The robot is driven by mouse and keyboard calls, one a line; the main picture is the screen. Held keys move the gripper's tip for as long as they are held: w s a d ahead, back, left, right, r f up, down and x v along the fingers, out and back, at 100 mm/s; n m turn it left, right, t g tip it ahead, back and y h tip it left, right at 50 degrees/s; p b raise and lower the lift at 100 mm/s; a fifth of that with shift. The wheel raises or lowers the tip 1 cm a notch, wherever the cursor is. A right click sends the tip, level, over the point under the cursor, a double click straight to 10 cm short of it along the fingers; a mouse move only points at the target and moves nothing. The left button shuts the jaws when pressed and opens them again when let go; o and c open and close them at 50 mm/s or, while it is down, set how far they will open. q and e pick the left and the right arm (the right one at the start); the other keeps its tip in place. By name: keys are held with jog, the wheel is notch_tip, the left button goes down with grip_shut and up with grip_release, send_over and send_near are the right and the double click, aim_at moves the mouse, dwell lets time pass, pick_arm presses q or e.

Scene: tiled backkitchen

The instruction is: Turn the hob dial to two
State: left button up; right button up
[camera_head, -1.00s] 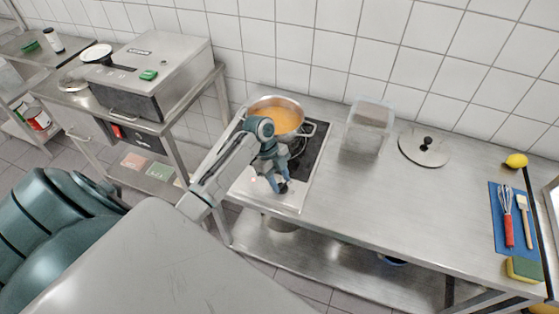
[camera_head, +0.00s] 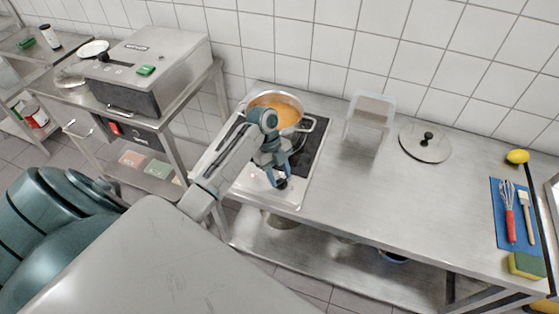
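The hob (camera_head: 312,160) is a black glass plate with a pale metal front panel, set into the steel counter. A dark round hob dial (camera_head: 281,184) sits on that front panel, mostly covered by my gripper. My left gripper (camera_head: 279,180) points down at the dial, with its blue-grey fingers on either side of it, and looks shut on it. The dial's marks are too small to read. A small reddish spot (camera_head: 253,176) shows on the panel left of the dial. My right gripper is not in view.
A steel pot of orange soup (camera_head: 285,113) stands on the hob behind my gripper. A clear container (camera_head: 368,122) and a lid with a black knob (camera_head: 425,143) lie to the right. The counter's middle is clear. A blue mat (camera_head: 514,216) with utensils lies far right.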

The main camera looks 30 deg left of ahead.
pick_arm(q)
jog(key=o, duration=0.3)
jog(key=shift+r, duration=0.1)
jog(key=shift+w+a+r, duration=0.1)
jog(key=shift+a+r, duration=0.1)
jog(key=shift+r, duration=0.15)
jog(key=s+p+v, duration=0.1)
jog(key=p+v, duration=0.1)
jog(key=v, duration=0.7)
jog(key=shift+w+a+r, duration=0.2)
jog(key=shift+w+r, duration=0.2)
jog(key=shift+w, duration=0.1)
jog(key=shift+f, duration=0.15)
